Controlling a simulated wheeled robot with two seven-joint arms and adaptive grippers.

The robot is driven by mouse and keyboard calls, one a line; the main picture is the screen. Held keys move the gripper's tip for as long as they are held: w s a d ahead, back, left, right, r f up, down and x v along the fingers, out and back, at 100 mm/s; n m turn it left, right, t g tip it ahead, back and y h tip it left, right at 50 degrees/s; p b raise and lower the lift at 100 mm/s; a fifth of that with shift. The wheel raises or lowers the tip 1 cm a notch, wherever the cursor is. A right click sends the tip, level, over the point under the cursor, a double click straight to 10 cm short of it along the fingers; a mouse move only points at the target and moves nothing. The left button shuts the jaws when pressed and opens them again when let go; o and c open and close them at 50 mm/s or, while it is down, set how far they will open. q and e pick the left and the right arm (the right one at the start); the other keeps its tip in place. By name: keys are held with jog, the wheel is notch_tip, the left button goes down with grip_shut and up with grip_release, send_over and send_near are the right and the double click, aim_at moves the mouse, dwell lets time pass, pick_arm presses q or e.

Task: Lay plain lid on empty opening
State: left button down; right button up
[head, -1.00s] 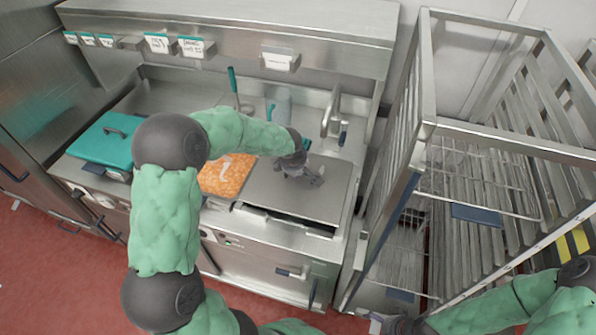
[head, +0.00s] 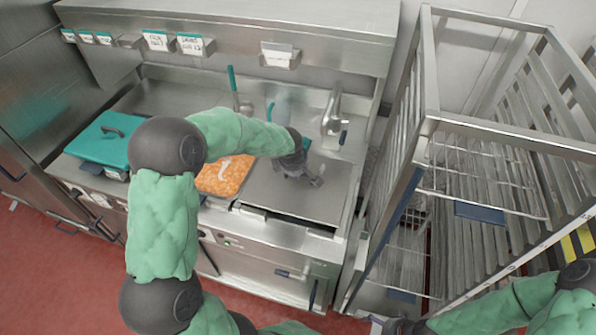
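The plain lid (head: 325,203) is a flat grey metal plate at the right end of the steel unit. It covers most of the space to the right of the orange food pan, with a dark gap (head: 288,217) showing along its front edge. My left gripper (head: 308,177) is over the middle of the lid, pointing down to its top. The fingertips are small and overlap grey metal, so I cannot tell whether they grip a handle. My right gripper (head: 398,326) is at the bottom edge, partly cut off, away from the lid.
An orange-filled pan (head: 224,174) sits left of the lid. A teal lid (head: 104,141) covers a container farther left. A tall metal rack (head: 427,100) stands close on the right.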

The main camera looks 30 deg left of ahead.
pick_arm(q)
jog(key=shift+f+b, duration=0.7)
jog(key=shift+b, duration=0.25)
jog(key=shift+f, duration=0.1)
jog(key=shift+f+b, duration=0.15)
jog(key=shift+b, duration=0.4)
dwell(0.3)
jog(key=c, duration=0.6)
grip_release()
jog(key=shift+f, duration=0.1)
jog(key=shift+p+v, duration=0.75)
jog(key=shift+v, duration=2.85)
